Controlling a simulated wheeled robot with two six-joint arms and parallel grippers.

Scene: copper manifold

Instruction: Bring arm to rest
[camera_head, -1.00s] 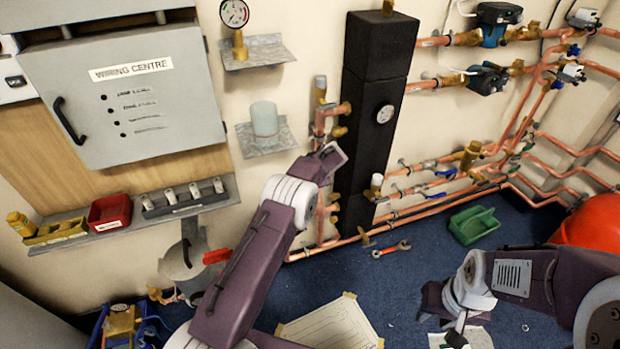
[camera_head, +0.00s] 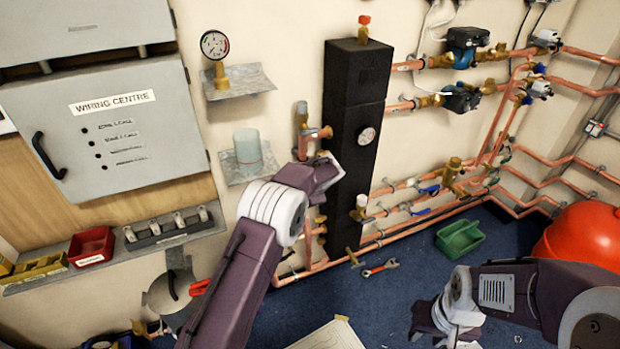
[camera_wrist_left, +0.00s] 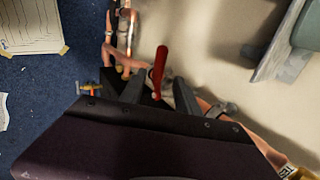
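My left arm (camera_head: 240,275) reaches up from the bottom in the head view, its wrist in front of the black column (camera_head: 352,110). Its gripper is hidden there. In the left wrist view my left gripper (camera_wrist_left: 160,92) has its two dark fingers apart. A red lever (camera_wrist_left: 158,68) shows in the gap between them; I see no grip on it. My right arm (camera_head: 540,290) comes in from the right, low over the blue floor. My right gripper (camera_head: 438,325) points down near the bottom edge, and its fingers are too unclear to judge.
Copper pipes (camera_head: 420,210) with valves run along the wall. A shelf (camera_head: 240,82) bears a gauge (camera_head: 214,45); a grey cylinder (camera_head: 248,150) stands below. A green tray (camera_head: 460,239), a spanner (camera_head: 380,268) and a red vessel (camera_head: 585,240) are on the floor.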

